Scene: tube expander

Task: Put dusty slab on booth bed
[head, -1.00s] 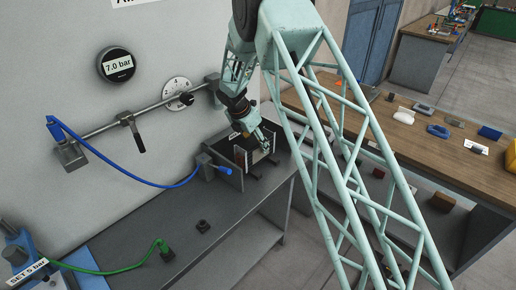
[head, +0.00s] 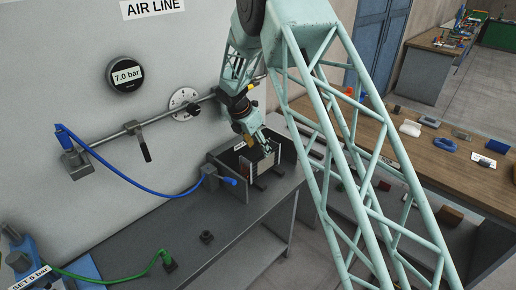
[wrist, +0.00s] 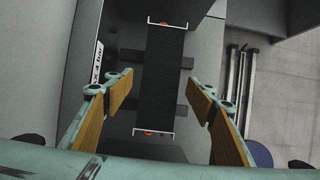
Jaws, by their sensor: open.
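A dark, flat, slab-like piece (wrist: 165,75) lies in the booth in the wrist view, with a thin white bracket and an orange spot at each end. Dark cross bars show under it, and I cannot tell bed from slab for certain. My gripper (wrist: 161,95) is open, one wooden-faced finger on each side of the piece, with a gap on both sides. In the head view my gripper (head: 258,147) is over the small grey booth (head: 287,150) on the bench. The booth's inside is partly hidden by the gripper.
A blue-handled valve (head: 229,181) and hose are at the booth's left side. A wall pipe (head: 115,139) with a gauge (head: 124,76) runs behind. The grey bench (head: 180,225) is mostly clear. A wooden table (head: 440,150) with several small objects is at the right.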

